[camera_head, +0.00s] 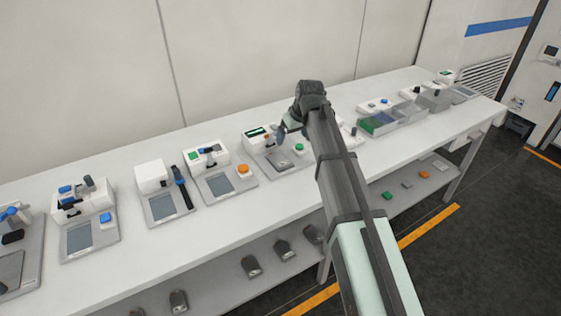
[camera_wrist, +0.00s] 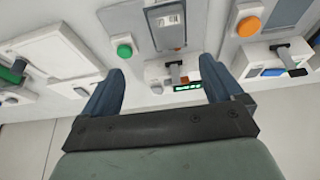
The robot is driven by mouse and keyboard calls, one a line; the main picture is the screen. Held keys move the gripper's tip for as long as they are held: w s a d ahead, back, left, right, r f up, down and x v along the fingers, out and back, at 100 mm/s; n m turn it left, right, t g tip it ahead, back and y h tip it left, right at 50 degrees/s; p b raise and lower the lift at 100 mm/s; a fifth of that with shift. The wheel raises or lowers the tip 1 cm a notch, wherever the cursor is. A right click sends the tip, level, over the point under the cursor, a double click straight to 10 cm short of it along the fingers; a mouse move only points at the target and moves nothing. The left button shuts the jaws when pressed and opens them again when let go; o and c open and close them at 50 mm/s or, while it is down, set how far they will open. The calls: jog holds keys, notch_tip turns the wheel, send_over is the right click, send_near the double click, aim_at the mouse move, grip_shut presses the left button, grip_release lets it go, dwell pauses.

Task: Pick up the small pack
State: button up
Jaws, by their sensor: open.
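My gripper (camera_head: 290,132) is over the bench, above a white station with a green display (camera_head: 257,133). In the wrist view my gripper (camera_wrist: 160,85) is open, its two dark blue fingers wide apart with nothing held between them. The station's green display (camera_wrist: 188,87) and a dark grey clip-like part (camera_wrist: 176,72) show between the fingers. A flat grey piece (camera_head: 278,160) lies on the station's base. No object is clearly recognisable as the small pack; I cannot tell which one it is. My arm hides part of the bench.
The white bench (camera_head: 130,172) carries several similar stations in a row. One has an orange button (camera_head: 243,169). Open bins (camera_head: 378,124) stand to the right of my arm. Several grey items (camera_head: 251,266) and small coloured blocks (camera_head: 424,175) lie on the lower shelf. A wall runs behind.

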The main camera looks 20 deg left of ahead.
aim_at(280, 157)
jog(key=shift+s+a+x, duration=0.15)
jog(key=shift+a+x, duration=0.05)
jog(key=shift+x, duration=2.05)
jog(key=shift+s+a+x, duration=0.2)
jog(key=shift+a+x, duration=0.05)
jog(key=shift+x, duration=2)
jog(key=shift+s+a+x, duration=0.15)
jog(key=shift+a+x, duration=0.05)
jog(key=shift+x, duration=2.05)
jog(key=c, duration=1.3)
jog(key=shift+c, duration=0.2)
jog(key=shift+r, duration=0.15)
